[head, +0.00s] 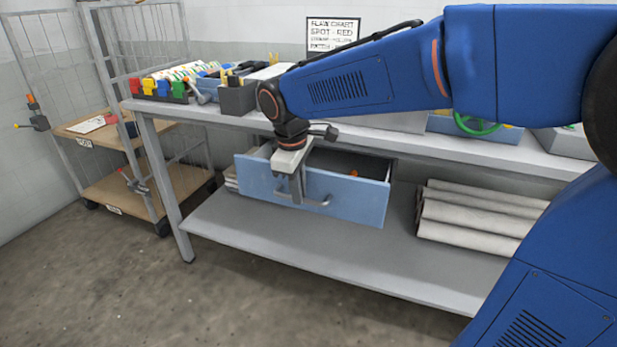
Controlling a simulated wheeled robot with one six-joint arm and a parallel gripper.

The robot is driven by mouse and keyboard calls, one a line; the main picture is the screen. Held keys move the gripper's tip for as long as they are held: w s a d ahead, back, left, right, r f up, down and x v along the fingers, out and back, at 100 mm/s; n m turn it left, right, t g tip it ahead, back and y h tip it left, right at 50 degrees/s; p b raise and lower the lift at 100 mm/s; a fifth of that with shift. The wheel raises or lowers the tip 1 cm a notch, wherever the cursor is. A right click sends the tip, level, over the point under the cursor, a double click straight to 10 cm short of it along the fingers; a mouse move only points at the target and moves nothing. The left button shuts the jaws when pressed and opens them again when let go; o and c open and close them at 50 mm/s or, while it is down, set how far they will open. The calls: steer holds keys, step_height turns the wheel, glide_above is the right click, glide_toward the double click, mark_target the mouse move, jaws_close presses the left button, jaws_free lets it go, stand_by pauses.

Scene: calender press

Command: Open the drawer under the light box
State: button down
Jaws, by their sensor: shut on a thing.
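The blue drawer (347,197) hangs under the bench top and stands pulled out, with its inside partly showing from above. A small orange item (353,172) shows inside it at the right. The drawer's grey bar handle (318,203) runs across its front. My gripper (297,198) points down at the drawer front and is shut on the handle, left of its middle. My arm hides part of the bench top and the drawer's back left. I cannot make out the light box for certain behind my arm.
The grey bench top (520,154) carries bins and coloured clips. Rolled sheets (478,215) lie on the lower shelf (270,240), right of the drawer. A wire-sided trolley (120,195) stands at the left. The floor (200,300) in front is clear.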

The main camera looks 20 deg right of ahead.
steer(key=s+a, duration=0.7)
steer(key=s, duration=0.3)
steer(key=shift+s+a, duration=0.3)
steer(key=shift+a, duration=0.05)
steer(key=c, duration=1.8)
jaws_free()
step_height(320, 180, up, 17)
steer(key=s+a, duration=0.2)
steer(key=shift+s, duration=0.3)
steer(key=shift+s, duration=0.1)
